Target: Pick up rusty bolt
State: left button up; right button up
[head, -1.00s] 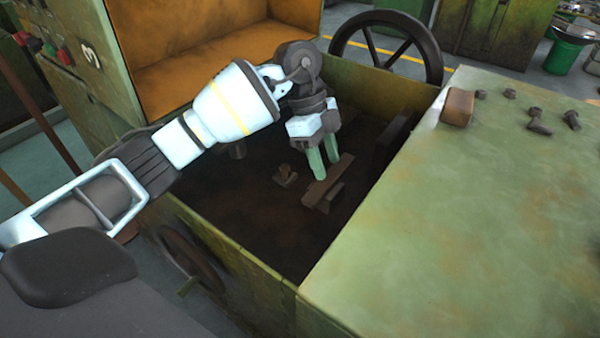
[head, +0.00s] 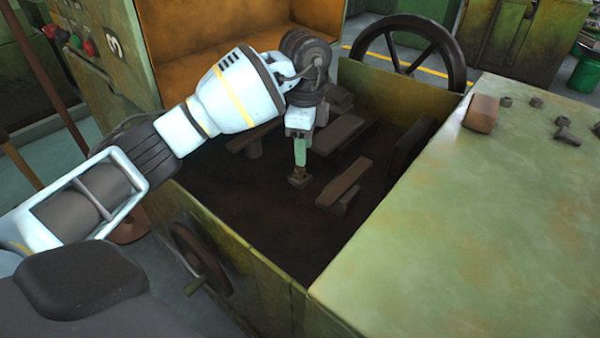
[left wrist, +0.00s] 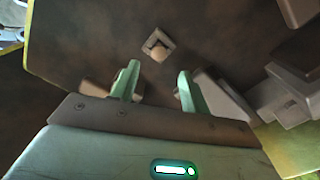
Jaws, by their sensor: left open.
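A small brown rusty bolt (head: 299,179), with a rounded knob on a squarish base, stands on the dark floor of the green machine's open bed. In the left wrist view the bolt (left wrist: 158,46) lies ahead of the gap between the fingers, apart from them. My left gripper (head: 300,163) points down just above the bolt in the head view, and its fingers overlap each other there. In the left wrist view the gripper (left wrist: 158,70) is open with nothing between its green fingers. My right gripper is not in view.
Brown metal blocks (head: 345,182) lie close to the right of the bolt, with more bars behind. Green bed walls (head: 235,245) surround the floor. A green top (head: 470,220) at right carries several small dark bolts and a brown block (head: 481,113). A handwheel (head: 410,48) stands behind.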

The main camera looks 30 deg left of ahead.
aim_at(300, 168)
pick_arm(q)
jog(key=f, duration=0.4)
jog(key=shift+s+a, duration=0.3)
jog(key=shift+a, duration=0.05)
jog(key=shift+f, duration=0.6)
grip_shut()
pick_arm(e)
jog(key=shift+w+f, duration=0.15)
pick_arm(q)
jog(key=shift+r, duration=0.25)
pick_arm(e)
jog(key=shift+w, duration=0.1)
